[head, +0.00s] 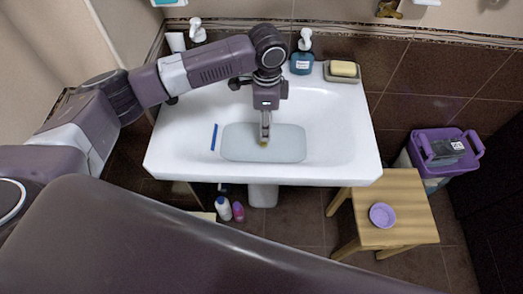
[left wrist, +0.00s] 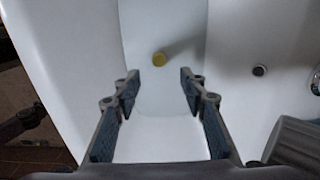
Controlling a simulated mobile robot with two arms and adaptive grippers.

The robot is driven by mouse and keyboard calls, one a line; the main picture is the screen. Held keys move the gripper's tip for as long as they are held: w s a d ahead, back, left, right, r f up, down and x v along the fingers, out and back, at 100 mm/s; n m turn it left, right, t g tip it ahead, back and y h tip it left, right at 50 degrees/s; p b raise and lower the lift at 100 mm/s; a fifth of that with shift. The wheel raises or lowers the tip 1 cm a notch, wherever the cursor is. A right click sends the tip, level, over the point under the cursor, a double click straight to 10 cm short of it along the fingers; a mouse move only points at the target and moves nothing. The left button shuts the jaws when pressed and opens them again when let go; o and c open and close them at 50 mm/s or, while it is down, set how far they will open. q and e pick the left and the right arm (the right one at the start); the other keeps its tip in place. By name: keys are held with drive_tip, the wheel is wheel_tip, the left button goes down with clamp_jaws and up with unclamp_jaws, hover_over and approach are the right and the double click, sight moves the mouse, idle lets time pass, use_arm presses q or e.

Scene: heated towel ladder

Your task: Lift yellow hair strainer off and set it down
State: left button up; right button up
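The yellow hair strainer (head: 263,144) is a small round piece in the sunken rectangle of the white sink (head: 345,130). In the head view it is mostly covered by my left gripper (head: 265,134), which points down over it. In the left wrist view the yellow strainer (left wrist: 160,59) shows whole, as a small disc just beyond the fingertips. My left gripper (left wrist: 160,80) is open there, with a finger on each side and nothing between them. I cannot tell how high the fingertips are above the strainer.
A blue stick (head: 214,137) lies at the left in the sink. A soap dispenser (head: 302,60) and a dish with a yellow bar (head: 343,69) stand on the back rim. A wooden stool (head: 408,190) with a purple bowl (head: 382,215) stands at the right, near a purple-lidded bin (head: 445,150).

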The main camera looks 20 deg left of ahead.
sight(264, 145)
use_arm(q)
drive_tip(key=f, duration=0.5)
drive_tip(key=f+p, duration=0.1)
drive_tip(key=f, duration=0.1)
drive_tip(key=shift+a+f, duration=0.15)
drive_tip(key=shift+a, duration=0.1)
drive_tip(key=shift+s, duration=0.1)
drive_tip(key=shift+c, duration=0.4)
drive_tip(key=c, duration=0.9)
